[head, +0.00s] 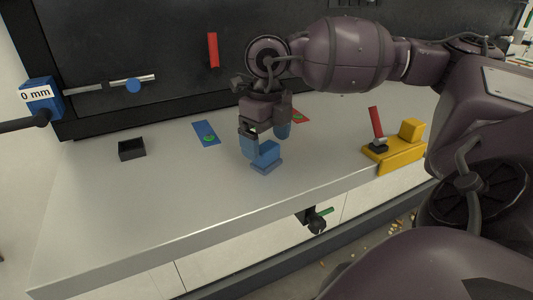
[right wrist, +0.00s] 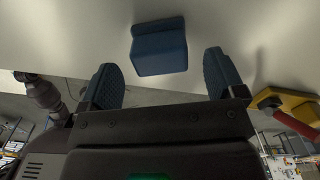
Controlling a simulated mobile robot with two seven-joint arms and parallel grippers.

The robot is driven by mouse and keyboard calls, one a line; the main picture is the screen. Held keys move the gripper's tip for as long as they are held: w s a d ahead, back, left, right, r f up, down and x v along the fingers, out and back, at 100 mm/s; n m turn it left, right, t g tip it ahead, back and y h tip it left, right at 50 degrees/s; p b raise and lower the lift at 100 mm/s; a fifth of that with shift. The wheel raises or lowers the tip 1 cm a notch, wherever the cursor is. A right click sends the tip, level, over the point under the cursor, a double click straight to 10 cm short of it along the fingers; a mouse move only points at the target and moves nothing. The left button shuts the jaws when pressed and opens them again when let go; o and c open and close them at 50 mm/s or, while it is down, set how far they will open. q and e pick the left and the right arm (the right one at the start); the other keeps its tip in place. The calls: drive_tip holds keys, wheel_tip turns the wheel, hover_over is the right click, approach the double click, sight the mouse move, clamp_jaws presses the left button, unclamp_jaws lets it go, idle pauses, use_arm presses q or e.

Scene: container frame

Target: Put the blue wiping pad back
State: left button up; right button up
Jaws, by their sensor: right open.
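The blue wiping pad (head: 265,158), a small block with a raised part on a flat base, rests on the grey worktop near its front edge. My right gripper (head: 266,139) is open just above and behind it, with its blue fingers pointing down. In the right wrist view, the pad (right wrist: 159,47) lies just beyond and between the open fingertips (right wrist: 163,62), with no finger visibly closed on it. A blue mat (head: 206,133) with a green mark lies flat to the left of the pad. My left gripper is not in view.
A red mat (head: 299,116) lies partly hidden behind my right gripper. A yellow holder (head: 398,154) with a red-handled tool (head: 376,124) stands at the right. A small black open box (head: 131,149) stands at the left. The worktop's front left is clear.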

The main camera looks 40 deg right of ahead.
sight(267, 146)
wheel_tip(267, 146, up, 8)
drive_tip(key=shift+f, duration=0.15)
idle(0.7)
